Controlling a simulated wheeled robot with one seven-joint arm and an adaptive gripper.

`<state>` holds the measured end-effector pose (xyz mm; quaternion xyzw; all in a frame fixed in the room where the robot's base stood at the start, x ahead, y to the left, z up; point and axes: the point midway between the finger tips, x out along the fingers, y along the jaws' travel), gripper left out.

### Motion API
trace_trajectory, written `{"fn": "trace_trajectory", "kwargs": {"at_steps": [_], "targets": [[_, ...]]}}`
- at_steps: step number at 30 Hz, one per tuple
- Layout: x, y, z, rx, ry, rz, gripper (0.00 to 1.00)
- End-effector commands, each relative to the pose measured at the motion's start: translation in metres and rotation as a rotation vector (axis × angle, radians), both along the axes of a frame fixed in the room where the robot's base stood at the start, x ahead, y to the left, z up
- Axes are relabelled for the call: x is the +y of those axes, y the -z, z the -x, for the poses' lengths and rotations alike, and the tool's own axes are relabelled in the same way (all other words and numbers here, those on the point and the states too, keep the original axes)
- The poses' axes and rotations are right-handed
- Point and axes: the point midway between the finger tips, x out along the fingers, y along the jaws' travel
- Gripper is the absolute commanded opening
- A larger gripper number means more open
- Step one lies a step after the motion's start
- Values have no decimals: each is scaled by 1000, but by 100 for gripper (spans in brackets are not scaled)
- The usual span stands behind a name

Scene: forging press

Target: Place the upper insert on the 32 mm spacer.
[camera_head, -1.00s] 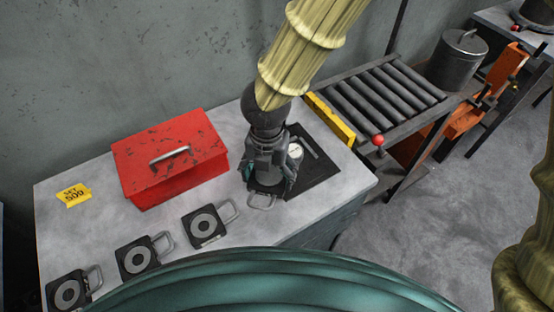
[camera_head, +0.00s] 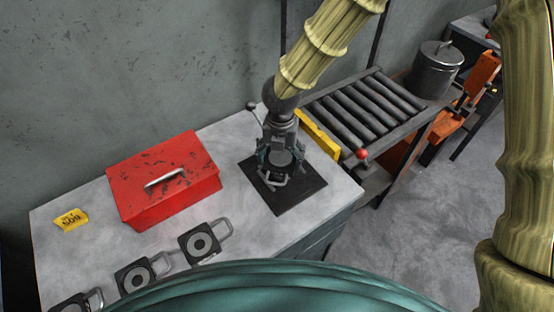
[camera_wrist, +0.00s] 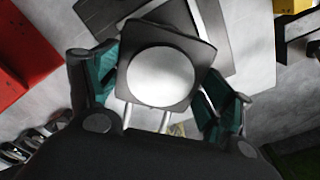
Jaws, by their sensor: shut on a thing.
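My gripper (camera_head: 277,163) is shut on a dark square plate with a smooth pale round face and a wire handle, which looks like the upper insert (camera_wrist: 160,78). Its fingers flank the plate on both sides in the wrist view. The gripper is over the black mat (camera_head: 298,194) at the right end of the table. Another dark piece with a pale bar (camera_wrist: 212,24) shows partly behind the held plate. I cannot tell whether they touch. Handled ring plates (camera_head: 200,243) and (camera_head: 134,275) lie at the table's front; no sizes are readable.
A red box (camera_head: 164,180) stands left of the mat, with a yellow sign (camera_head: 71,219) farther left. A roller conveyor (camera_head: 362,108) with a yellow edge bar (camera_head: 318,135) and a red knob (camera_head: 362,154) borders the table's right side. Bare tabletop lies between box and mat.

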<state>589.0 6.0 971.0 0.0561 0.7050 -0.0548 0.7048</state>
Motion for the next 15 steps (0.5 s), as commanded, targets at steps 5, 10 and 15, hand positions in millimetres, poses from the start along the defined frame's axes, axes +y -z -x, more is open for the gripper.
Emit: {"fn": "trace_trajectory", "kwargs": {"at_steps": [5, 10, 15], "targets": [[-3, -2, -9, -1, 1, -2, 9], [-5, 13, -12, 1, -1, 2, 9], [-5, 30, -12, -1, -2, 1, 9]]}}
